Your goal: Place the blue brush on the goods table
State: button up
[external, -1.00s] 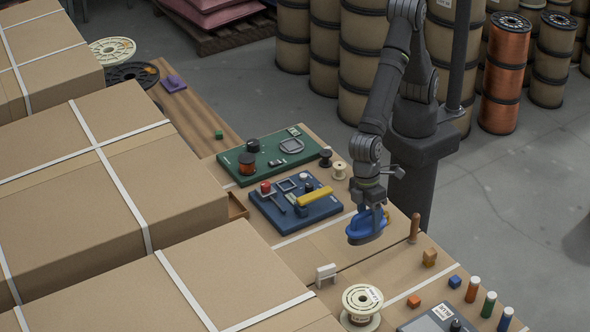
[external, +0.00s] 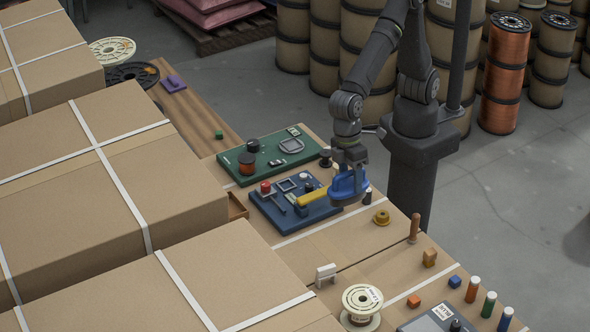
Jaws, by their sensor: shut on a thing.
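The blue brush (external: 347,191) is held in my gripper (external: 350,168), which is shut on it. The brush appears just over the right edge of the blue board, close to a yellow bar (external: 314,197); whether it touches anything below is unclear. A long light-brown table (external: 330,243) lies underneath, and a brown plank-topped surface (external: 200,118) runs off behind it to the left. I cannot tell which is the goods table.
The blue board (external: 270,212) and green board (external: 235,172) carry small parts. A brass-coloured spool (external: 382,218) and a wooden peg (external: 414,228) stand to the right. Large cartons (external: 110,210) border the left. Part of the plank surface is bare.

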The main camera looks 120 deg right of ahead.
jog(key=w+d, duration=0.3)
jog(key=d, duration=0.9)
jog(key=w+d+r, duration=0.1)
jog(key=w+d, duration=0.3)
jog(key=d, duration=0.8)
jog(key=w+d, duration=0.3)
jog(key=d, duration=0.9)
jog(key=s+d, duration=0.6)
jog(key=d, duration=0.6)
jog(key=s+d, duration=0.6)
jog(key=d, duration=0.6)
jog(key=s+d, duration=0.6)
jog(key=d, duration=0.6)
notch_tip(320, 180, down, 22)
jog(key=shift+n, duration=0.3)
jog(key=shift+w+a+f, duration=0.6)
jog(key=shift+w+f, duration=1.25)
jog(key=shift+f, duration=0.05)
jog(key=shift+w+a+f, duration=0.55)
jog(key=shift+w+f, duration=1.25)
jog(key=shift+f, duration=0.15)
jog(key=shift+w+a+f, duration=0.6)
jog(key=shift+w+f, duration=1.25)
jog(key=shift+f, duration=0.05)
jog(key=shift+f, duration=0.1)
